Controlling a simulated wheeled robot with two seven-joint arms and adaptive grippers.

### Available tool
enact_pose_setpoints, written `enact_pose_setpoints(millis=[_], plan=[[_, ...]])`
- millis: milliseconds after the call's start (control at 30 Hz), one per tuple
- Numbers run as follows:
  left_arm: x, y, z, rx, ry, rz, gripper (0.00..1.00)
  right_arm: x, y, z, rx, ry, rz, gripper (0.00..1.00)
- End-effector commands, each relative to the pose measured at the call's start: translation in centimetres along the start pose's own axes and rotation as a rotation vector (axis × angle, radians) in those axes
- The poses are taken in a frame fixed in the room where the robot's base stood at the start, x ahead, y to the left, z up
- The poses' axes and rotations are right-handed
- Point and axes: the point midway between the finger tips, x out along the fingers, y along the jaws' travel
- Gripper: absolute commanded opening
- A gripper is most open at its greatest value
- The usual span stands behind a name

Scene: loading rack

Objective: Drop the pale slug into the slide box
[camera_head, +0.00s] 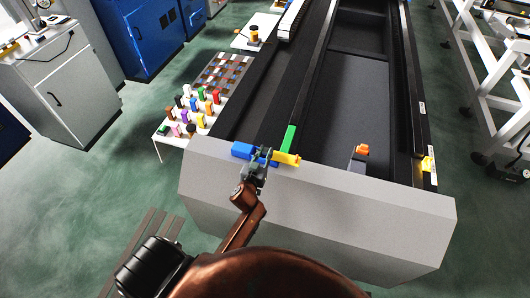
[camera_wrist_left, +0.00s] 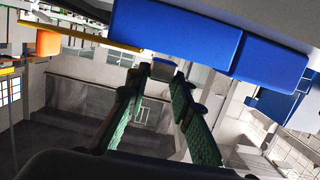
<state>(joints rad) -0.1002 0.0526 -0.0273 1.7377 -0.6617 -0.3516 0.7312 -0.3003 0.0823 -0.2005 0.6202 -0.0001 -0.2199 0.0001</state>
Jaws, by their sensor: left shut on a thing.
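My left gripper (camera_head: 262,163) is over the front edge of the rack, between a blue box (camera_head: 241,150) and a yellow piece (camera_head: 287,159). Its green-padded fingers (camera_wrist_left: 160,78) are close together in the left wrist view, around a small pale shape at their tips that I take for the pale slug; it is too small to make out well. The blue box shows large at the top of the left wrist view (camera_wrist_left: 178,32). I cannot tell for certain whether it is the slide box. My right gripper is not in view.
A green block (camera_head: 289,138) stands behind the yellow piece. An orange-topped piece (camera_head: 361,150) is farther right on the rack (camera_head: 320,190). A low table with several coloured pegs (camera_head: 197,105) stands at the left. The rack's dark bed (camera_head: 350,95) is mostly clear.

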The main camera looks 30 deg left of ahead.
Motion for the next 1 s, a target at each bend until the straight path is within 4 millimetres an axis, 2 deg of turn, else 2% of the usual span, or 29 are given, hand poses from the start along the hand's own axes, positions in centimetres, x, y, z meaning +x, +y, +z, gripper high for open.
enact_pose_setpoints(millis=[167,200,467,800,867,1000], plan=[[0.0,0.0,-0.1,0.000,0.001,0.000,0.00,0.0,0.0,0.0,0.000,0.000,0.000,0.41],[0.0,0.0,-0.1,0.000,0.001,0.000,0.22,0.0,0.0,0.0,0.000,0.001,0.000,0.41],[0.0,0.0,-0.1,0.000,0.001,0.000,0.40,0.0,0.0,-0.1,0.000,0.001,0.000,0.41],[-0.3,0.0,0.0,0.000,0.000,0.000,0.41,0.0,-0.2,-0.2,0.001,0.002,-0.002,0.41],[-0.8,0.0,0.0,0.000,0.000,0.000,0.41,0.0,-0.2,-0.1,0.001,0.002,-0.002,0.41],[-3.0,0.0,0.1,-0.001,0.000,0.000,0.41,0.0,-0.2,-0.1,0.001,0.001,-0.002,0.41]])
